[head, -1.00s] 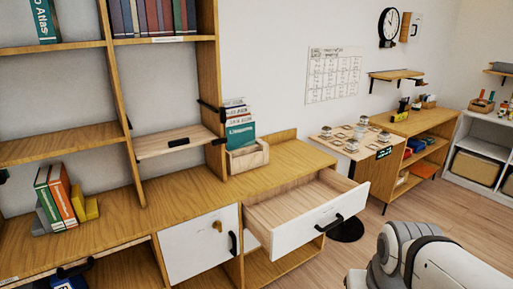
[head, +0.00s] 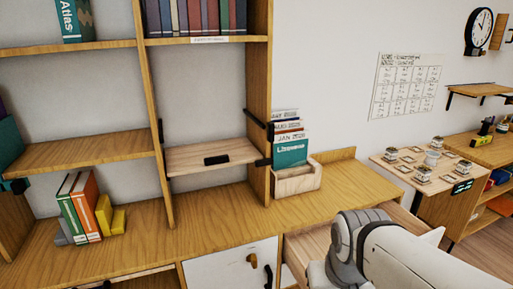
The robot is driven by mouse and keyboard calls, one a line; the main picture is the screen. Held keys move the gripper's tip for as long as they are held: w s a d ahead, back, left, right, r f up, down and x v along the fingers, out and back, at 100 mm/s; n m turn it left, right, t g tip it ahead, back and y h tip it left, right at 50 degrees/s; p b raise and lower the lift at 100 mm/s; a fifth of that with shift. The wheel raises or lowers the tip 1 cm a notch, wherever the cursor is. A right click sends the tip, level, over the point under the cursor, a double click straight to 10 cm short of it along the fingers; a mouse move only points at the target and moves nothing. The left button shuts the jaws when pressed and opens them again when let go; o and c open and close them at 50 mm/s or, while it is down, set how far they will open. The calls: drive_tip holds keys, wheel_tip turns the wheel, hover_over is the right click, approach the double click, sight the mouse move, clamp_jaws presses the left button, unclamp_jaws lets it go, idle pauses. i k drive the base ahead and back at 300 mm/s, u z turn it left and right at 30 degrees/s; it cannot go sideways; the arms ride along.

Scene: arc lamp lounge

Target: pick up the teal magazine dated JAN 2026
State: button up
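In the head view, a teal magazine (head: 291,152) stands upright at the front of a light wooden holder (head: 297,184) on the wooden counter. White lettering shows on its cover. Several other magazines (head: 286,121) stand behind it, with their top strips stepped upward. One strip just above the teal cover appears to read JAN 2026, and one above it appears to read AUG with a year. My arm shows at the lower right, in front of the drawer. My gripper's fingers cannot be made out.
A drawer (head: 310,243) stands open below the holder, partly hidden by my arm. A wooden upright (head: 258,100) and a drop-down shelf (head: 212,157) are left of the holder. Counter right of the holder is clear.

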sight(290, 150)
drive_tip(key=u, duration=0.1)
drive_tip(key=i, duration=1.05)
drive_tip(key=z, duration=0.2)
